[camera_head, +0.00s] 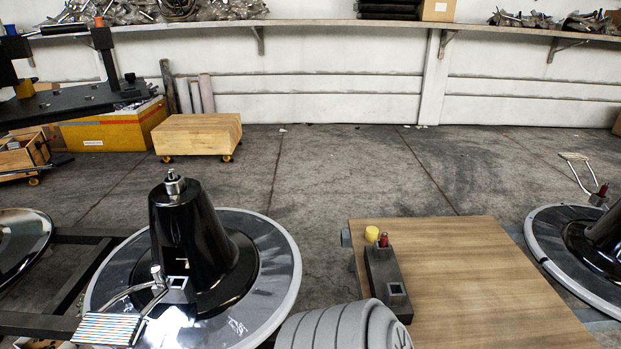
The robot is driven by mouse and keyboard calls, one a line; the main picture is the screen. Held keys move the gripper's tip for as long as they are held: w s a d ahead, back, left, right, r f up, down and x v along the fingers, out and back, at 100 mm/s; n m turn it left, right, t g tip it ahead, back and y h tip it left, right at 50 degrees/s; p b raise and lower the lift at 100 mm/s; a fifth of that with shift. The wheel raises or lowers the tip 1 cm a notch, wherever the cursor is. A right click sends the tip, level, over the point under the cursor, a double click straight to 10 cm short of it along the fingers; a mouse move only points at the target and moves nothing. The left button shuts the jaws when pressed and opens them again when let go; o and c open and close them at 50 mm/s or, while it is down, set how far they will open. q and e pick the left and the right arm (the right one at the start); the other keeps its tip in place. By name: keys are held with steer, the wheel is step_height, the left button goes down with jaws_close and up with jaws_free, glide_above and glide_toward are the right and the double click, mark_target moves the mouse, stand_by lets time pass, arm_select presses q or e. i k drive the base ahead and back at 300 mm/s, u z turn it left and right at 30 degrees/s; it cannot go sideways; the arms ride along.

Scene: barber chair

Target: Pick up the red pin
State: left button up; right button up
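A small red pin (383,240) stands upright in the top of a dark rectangular block (382,275), right next to a yellow round cap (371,233). The block lies near the left edge of a wooden tabletop (480,290) and has a square socket at its near end. A second red-tipped piece (603,189) shows at the far right, by the right chair base. Neither of my grippers can be made out in the head view.
A black conical chair base (190,240) on a round plate stands left of the table. Another round base (575,250) stands at the right. A wheeled wooden block (197,135) and yellow box (110,128) stand behind. The middle floor is clear.

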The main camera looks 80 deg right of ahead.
mark_target(383, 238)
steer(key=u, duration=0.1)
steer(key=k, duration=1)
steer(key=z, duration=1.25)
